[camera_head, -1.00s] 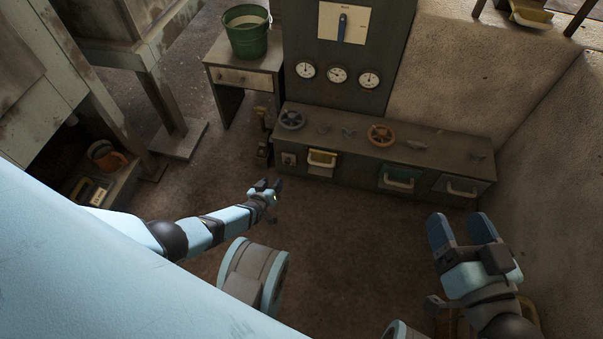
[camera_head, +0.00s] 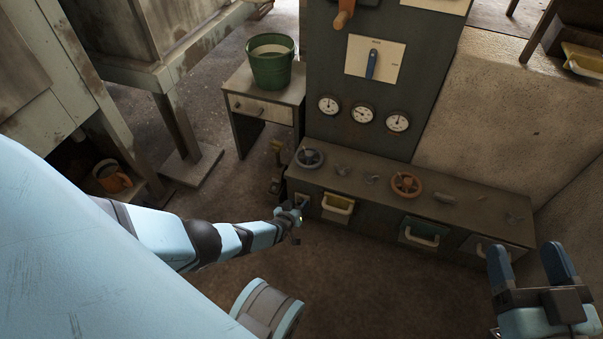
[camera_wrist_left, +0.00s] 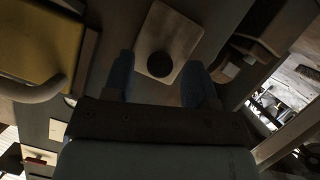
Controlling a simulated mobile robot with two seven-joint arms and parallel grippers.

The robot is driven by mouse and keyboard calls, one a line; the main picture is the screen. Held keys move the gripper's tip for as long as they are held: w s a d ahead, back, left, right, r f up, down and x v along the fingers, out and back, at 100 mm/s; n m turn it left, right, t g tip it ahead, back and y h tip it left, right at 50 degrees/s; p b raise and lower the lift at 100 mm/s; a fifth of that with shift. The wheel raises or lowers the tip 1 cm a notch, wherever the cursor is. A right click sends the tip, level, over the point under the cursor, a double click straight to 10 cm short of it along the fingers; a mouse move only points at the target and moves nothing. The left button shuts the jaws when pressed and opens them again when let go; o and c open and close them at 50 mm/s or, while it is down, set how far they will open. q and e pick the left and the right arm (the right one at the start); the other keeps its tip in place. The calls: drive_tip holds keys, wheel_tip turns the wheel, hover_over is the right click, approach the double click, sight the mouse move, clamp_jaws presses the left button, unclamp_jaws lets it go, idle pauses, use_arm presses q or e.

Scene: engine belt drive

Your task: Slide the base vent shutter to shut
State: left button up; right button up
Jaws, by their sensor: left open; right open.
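A small pale plate (camera_head: 302,200) sits at the left end of the low base cabinet's front in the head view, partly hidden by my left gripper. In the left wrist view a pale plate (camera_wrist_left: 176,38) with a dark round knob (camera_wrist_left: 160,64) lies ahead, between the two blue fingers. It looks like the vent shutter, but I cannot tell how far it stands open. My left gripper (camera_head: 292,214) is open close to the plate; its fingers show on both sides of the knob, and contact cannot be told. My right gripper (camera_head: 528,264) is open and empty at the lower right.
The cabinet (camera_head: 455,208) carries a grey handwheel (camera_head: 310,158) and an orange handwheel (camera_head: 406,184). A yellow drawer (camera_head: 338,204) adjoins the plate, also in the wrist view (camera_wrist_left: 38,38). A green drawer (camera_head: 424,231) is further right. The floor (camera_head: 370,285) in front is clear.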

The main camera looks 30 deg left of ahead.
use_arm(q)
drive_tip(key=shift+w, duration=0.1)
use_arm(e)
drive_tip(key=shift+r, duration=0.15)
use_arm(q)
clamp_jaws()
wheel_tip(320, 180, up, 2)
drive_tip(key=shift+r+p, duration=0.1)
drive_tip(key=shift+p, duration=1)
wheel_tip(320, 180, up, 2)
drive_tip(key=shift+r+p, duration=0.15)
drive_tip(key=shift+p, duration=0.9)
drive_tip(key=shift+r, duration=0.2)
use_arm(e)
drive_tip(key=m, duration=0.1)
drive_tip(key=s+a+m+g, duration=0.1)
drive_tip(key=s+m, duration=0.1)
drive_tip(key=shift+a+f+g+h, duration=0.2)
drive_tip(key=shift+f+g+h, duration=0.05)
drive_tip(key=shift+g+h, duration=0.05)
use_arm(q)
unclamp_jaws()
use_arm(e)
drive_tip(key=shift+s, duration=0.1)
